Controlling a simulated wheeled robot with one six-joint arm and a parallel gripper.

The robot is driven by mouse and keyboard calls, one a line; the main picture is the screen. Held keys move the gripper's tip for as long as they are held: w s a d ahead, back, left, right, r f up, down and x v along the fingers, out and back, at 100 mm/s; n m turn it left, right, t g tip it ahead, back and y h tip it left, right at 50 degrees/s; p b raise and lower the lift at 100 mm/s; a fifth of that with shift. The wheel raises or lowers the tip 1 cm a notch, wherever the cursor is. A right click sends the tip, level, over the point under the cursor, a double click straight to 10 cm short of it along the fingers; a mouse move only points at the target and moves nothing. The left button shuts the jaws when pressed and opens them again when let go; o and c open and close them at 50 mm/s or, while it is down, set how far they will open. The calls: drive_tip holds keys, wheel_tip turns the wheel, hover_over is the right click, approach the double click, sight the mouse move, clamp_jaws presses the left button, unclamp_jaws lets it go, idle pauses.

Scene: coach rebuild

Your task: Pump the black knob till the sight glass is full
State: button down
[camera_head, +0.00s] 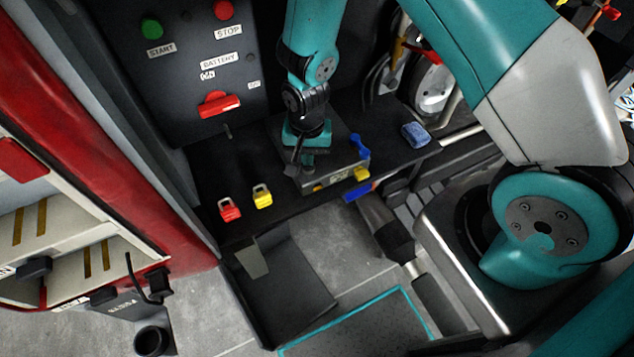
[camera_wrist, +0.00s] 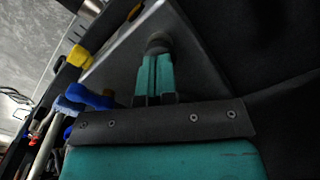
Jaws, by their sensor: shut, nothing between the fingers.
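A grey metal box (camera_head: 345,184) with a small label stands on the black bench. My gripper (camera_head: 308,160) points down over its top; the arm hides part of it. In the wrist view my gripper (camera_wrist: 156,62) has its teal fingers together, with nothing held between them. A rounded black knob (camera_wrist: 158,42) shows right at the fingertips over the grey plate (camera_wrist: 205,75); I cannot tell whether they touch it. In the head view I cannot make out the knob clearly. I cannot pick out the sight glass or its level in either view.
A blue handle (camera_head: 358,147) and a yellow piece (camera_head: 362,174) sit at the box's right side. Red (camera_head: 229,209) and yellow (camera_head: 263,196) padlocks lie on the bench (camera_head: 215,165) at left. A blue sponge (camera_head: 414,134) lies to the right. A switch panel (camera_head: 180,75) rises behind.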

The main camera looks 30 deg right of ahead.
drive_tip(key=shift+r+p, duration=1.65)
drive_tip(key=shift+r, duration=0.4)
drive_tip(key=shift+f, duration=0.15)
drive_tip(key=shift+f+b, duration=1.55)
drive_tip(key=shift+f, duration=0.4)
drive_tip(key=shift+r, duration=0.1)
drive_tip(key=shift+r+p, duration=1.6)
drive_tip(key=shift+r, duration=0.35)
drive_tip(key=shift+r+p, duration=2.35)
drive_tip(key=shift+r, duration=0.65)
